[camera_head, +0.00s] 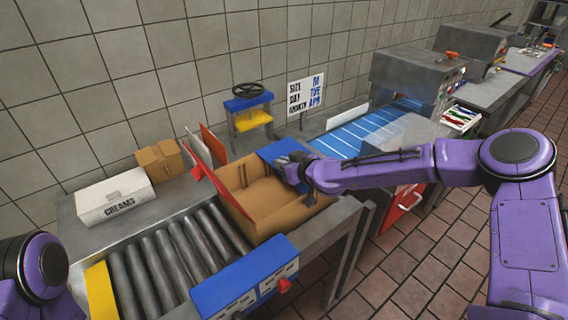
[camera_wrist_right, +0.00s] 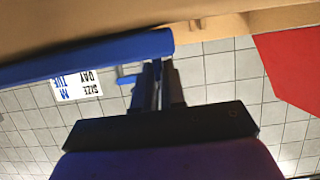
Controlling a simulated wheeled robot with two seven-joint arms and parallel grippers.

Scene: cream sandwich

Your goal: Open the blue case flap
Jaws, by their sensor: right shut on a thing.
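The case is an open brown cardboard box (camera_head: 262,222) at the end of the roller conveyor. Its blue flap (camera_head: 272,152) is at the box's far right side, and red flaps (camera_head: 212,146) stand up on the left side. My right gripper (camera_head: 296,172) is at the blue flap and partly hides it. In the right wrist view, the gripper's fingers (camera_wrist_right: 157,78) are closed at the edge of the blue flap (camera_wrist_right: 90,55). Only a purple joint of my left arm shows at the lower left; its gripper is out of view.
A white "CREAMS" box (camera_head: 113,197) and a small brown box (camera_head: 159,160) stand behind the rollers (camera_head: 165,255). A blue and yellow stand with a handwheel (camera_head: 248,105) and a date sign (camera_head: 306,93) are behind the case. A blue belt (camera_head: 350,137) lies to the right.

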